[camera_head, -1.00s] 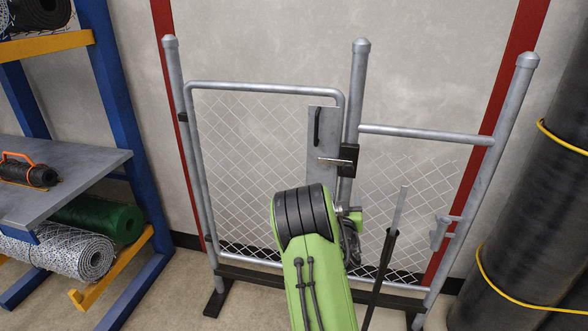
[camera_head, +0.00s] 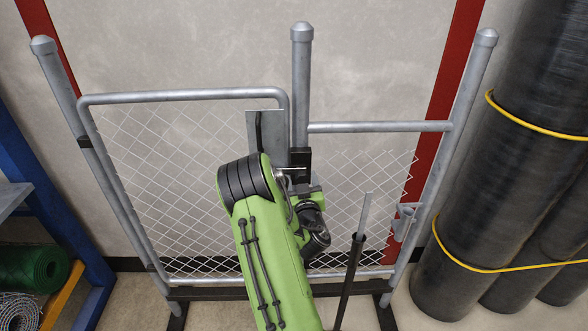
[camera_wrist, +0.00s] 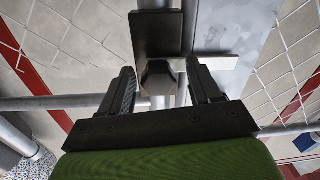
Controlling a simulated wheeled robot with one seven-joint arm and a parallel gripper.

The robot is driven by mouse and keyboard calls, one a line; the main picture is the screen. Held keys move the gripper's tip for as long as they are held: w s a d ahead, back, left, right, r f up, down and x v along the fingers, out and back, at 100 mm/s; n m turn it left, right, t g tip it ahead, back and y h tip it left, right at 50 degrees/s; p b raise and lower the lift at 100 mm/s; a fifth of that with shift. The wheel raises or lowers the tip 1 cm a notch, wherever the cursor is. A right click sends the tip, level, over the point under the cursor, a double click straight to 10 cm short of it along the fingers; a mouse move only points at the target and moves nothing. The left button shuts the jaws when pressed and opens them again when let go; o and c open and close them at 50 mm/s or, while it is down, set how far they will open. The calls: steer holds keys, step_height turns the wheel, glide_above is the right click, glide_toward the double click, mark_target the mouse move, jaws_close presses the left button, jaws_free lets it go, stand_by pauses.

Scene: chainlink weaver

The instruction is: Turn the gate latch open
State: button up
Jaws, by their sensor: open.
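The gate latch shows in the head view as a black box (camera_head: 300,157) on the middle post, with a small silver lever (camera_head: 291,172) lying roughly level beside it. My arm covers part of it. In the wrist view a dark latch body (camera_wrist: 157,35) sits at top centre, with a flat metal bar (camera_wrist: 218,62) reaching right and a dark hexagonal end below. My gripper (camera_wrist: 162,82) is open, one finger left and one right of that hexagonal end, with gaps visible. I cannot tell how far the fingers reach in depth. The mesh gate (camera_head: 165,97) stands closed against the post.
A grey plate (camera_head: 262,125) with a black pull handle is on the gate edge. A thin rod (camera_head: 352,265) stands right of my arm. Large dark rolls (camera_head: 490,150) with yellow straps stand at right. A blue rack (camera_head: 35,170) is at left.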

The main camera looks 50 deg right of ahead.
steer(key=shift+d, duration=0.1)
steer(key=shift+s+r, duration=0.1)
steer(key=shift+s, duration=0.05)
steer(key=shift+c, duration=0.4)
jaws_close()
